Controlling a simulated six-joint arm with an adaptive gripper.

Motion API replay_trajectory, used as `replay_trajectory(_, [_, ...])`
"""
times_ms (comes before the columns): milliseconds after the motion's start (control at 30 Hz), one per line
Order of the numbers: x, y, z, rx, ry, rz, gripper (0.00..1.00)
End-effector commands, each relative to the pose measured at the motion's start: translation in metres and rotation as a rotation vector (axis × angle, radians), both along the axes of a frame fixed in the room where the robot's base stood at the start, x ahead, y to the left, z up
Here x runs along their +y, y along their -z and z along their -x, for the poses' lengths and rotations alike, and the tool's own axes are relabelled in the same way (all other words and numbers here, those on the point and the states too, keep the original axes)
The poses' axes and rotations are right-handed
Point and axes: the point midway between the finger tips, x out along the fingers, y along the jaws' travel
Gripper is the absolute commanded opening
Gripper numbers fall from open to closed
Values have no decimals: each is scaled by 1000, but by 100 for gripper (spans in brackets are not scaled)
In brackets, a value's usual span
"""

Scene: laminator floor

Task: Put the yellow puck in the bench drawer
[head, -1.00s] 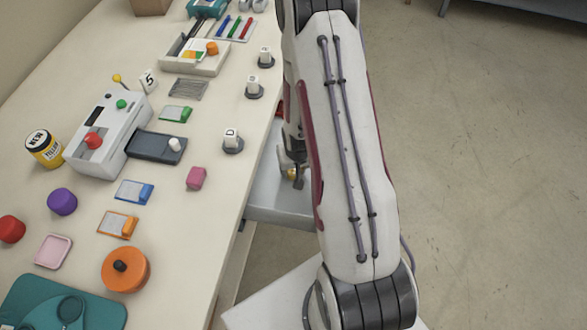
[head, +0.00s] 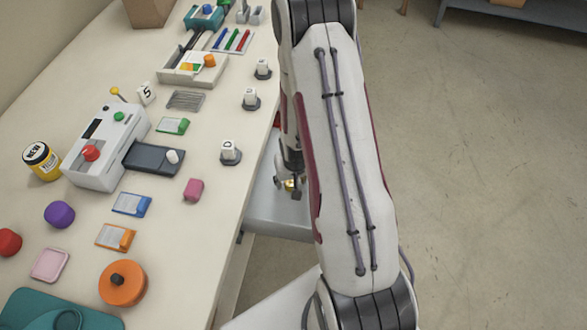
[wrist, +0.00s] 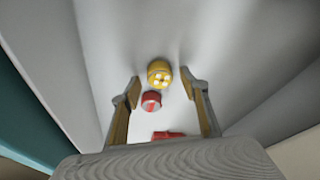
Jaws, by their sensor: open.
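The yellow puck (wrist: 160,73), with white dots on its top, shows in the wrist view just beyond and between my fingertips. It appears to lie on the grey floor of the open bench drawer (wrist: 225,45). My gripper (wrist: 161,86) is open, with a finger to each side of the puck and visible gaps. In the head view the drawer (head: 268,222) sticks out from the bench's right edge. My gripper (head: 289,187) is down in it, and a small bit of the yellow puck (head: 289,184) shows there. My arm hides much of the drawer.
In the drawer, a red-and-white round piece (wrist: 151,101) and another red thing (wrist: 167,134) lie close to the puck. The bench top (head: 215,205) on the left holds a laminator (head: 105,145), a pink block (head: 193,189) and stamps. The floor at right is clear.

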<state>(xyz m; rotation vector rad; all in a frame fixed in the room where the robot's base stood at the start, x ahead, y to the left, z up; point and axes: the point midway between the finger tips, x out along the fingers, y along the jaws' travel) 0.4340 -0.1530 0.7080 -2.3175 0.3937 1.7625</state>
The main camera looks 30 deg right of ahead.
Motion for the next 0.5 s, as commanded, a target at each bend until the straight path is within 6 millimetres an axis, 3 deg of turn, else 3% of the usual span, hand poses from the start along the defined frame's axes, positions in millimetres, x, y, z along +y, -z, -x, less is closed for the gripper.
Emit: replay_trajectory(500, [3,-42,10,-3,0,1,45])
